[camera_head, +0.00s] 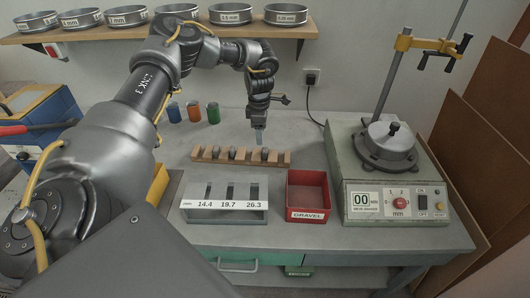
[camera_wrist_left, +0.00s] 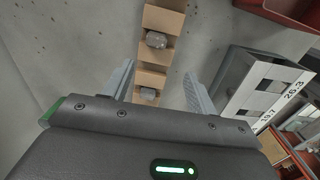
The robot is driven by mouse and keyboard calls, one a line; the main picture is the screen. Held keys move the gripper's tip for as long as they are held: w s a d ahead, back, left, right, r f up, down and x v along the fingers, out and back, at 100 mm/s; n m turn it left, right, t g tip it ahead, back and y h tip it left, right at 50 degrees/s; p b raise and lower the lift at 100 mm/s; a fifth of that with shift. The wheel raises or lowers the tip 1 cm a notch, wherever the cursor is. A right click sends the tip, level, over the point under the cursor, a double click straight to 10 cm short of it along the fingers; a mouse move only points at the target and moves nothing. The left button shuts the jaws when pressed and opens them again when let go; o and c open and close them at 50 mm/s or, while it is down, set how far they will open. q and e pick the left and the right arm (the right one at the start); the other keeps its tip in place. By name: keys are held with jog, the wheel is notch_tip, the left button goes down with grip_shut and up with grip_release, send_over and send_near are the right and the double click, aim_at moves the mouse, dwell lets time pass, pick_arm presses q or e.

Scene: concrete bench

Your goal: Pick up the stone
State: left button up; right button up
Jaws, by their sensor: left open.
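Several grey stones sit in the notches of a long wooden rack (camera_head: 200,154) on the bench. My left gripper (camera_head: 259,139) hangs pointing down above the right part of the rack. In the left wrist view the gripper (camera_wrist_left: 160,80) is open, with its two fingers apart on either side of the rack. One stone (camera_wrist_left: 147,94) lies between the fingers, low in that view, and another stone (camera_wrist_left: 156,40) sits in a notch farther up. Neither finger visibly touches a stone. My right gripper is not in view.
A grey gauge box (camera_head: 226,215) with slots labelled 14.4, 19.7 and 26.3 stands in front of the rack. Right of it is a red bin (camera_head: 308,213) marked GRAVEL. A sieve shaker (camera_head: 388,165) stands at the right. Three coloured jars (camera_head: 194,112) stand behind.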

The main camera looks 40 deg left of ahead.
aim_at(265, 149)
pick_arm(q)
jog(key=f, duration=0.1)
jog(key=w+f, duration=0.1)
jog(key=shift+d+f, duration=0.1)
jog(key=shift+f, duration=0.2)
jog(key=shift+w+f, duration=0.6)
jog(key=shift+w, duration=0.25)
jog(key=shift+w+f+g, duration=0.25)
jog(key=shift+w+g, duration=0.05)
jog(key=shift+w, duration=0.05)
jog(key=shift+s+d+f+p, duration=0.1)
jog(key=shift+s+f+p, duration=0.35)
jog(key=shift+s+p, duration=0.35)
notch_tip(265, 149, down, 3)
jog(key=shift+f, duration=0.15)
jog(key=shift+w+f, duration=0.1)
jog(key=shift+f, duration=0.1)
jog(key=shift+r, duration=0.1)
jog(key=shift+s, duration=0.2)
jog(key=shift+c, duration=1)
jog(key=shift+w, duration=0.15)
jog(key=c, duration=0.9)
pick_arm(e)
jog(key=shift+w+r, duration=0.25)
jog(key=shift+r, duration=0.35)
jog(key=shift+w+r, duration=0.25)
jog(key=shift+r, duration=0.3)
